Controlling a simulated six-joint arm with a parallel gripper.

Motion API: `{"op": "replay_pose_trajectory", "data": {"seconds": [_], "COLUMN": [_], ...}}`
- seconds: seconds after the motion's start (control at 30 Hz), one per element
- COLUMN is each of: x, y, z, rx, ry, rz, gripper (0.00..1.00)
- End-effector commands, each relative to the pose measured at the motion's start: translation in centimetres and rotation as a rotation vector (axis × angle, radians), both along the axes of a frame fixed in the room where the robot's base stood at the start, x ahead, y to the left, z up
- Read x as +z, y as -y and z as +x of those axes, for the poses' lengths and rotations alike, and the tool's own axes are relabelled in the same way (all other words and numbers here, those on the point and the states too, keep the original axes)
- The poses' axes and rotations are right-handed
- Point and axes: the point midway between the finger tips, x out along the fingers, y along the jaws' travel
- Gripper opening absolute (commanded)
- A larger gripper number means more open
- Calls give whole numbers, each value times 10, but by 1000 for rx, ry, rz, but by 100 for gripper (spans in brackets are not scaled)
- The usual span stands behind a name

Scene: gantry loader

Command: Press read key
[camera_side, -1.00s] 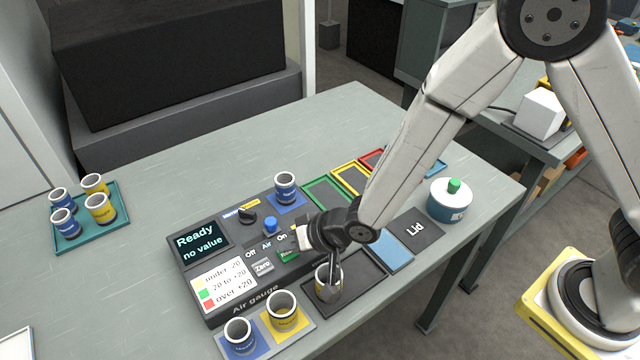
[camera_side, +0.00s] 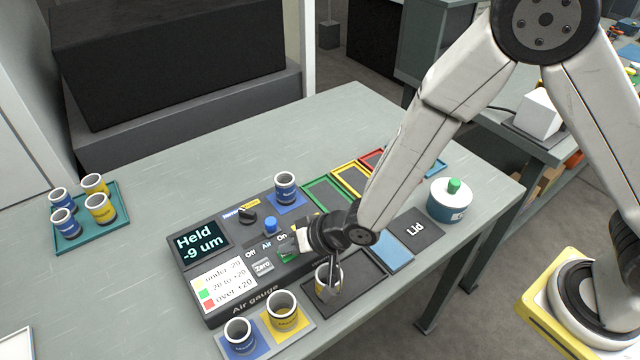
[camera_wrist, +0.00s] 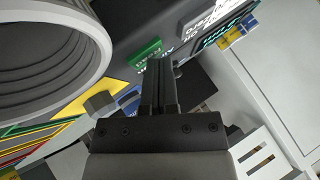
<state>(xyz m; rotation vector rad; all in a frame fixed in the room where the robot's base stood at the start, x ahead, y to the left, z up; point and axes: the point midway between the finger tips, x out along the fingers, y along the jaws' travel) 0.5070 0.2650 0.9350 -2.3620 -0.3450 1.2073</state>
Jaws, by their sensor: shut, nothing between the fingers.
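The green read key (camera_side: 286,257) is on the sloped panel of the dark air gauge (camera_side: 240,282), partly hidden by my gripper (camera_side: 289,246). A green labelled key (camera_wrist: 145,48) also shows just ahead of my fingertips (camera_wrist: 158,68) in the wrist view. The fingers are shut together and empty. They are at the key, but I cannot tell whether they touch it. The gauge display (camera_side: 201,243) reads "Held -9 um". A cup (camera_side: 323,281) stands on the dark square pad beside the gauge, partly covered by a metal part.
A blue button (camera_side: 270,225) and a black knob (camera_side: 247,216) are on the gauge. A blue cup (camera_side: 285,188) stands behind it; blue (camera_side: 239,335) and yellow (camera_side: 282,311) cups stand in front. A teal tray (camera_side: 120,222) holds several cups at left.

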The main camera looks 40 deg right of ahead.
Motion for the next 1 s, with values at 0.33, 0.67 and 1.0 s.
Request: {"op": "replay_pose_trajectory", "data": {"seconds": [0.33,0.67,1.0], "x": [-2,6,15], "y": [0,0,0], "z": [0,0,-1], "rx": [0,0,0], "ry": [-1,0,-1], "rz": [-1,0,-1], "gripper": [0,0,0]}}
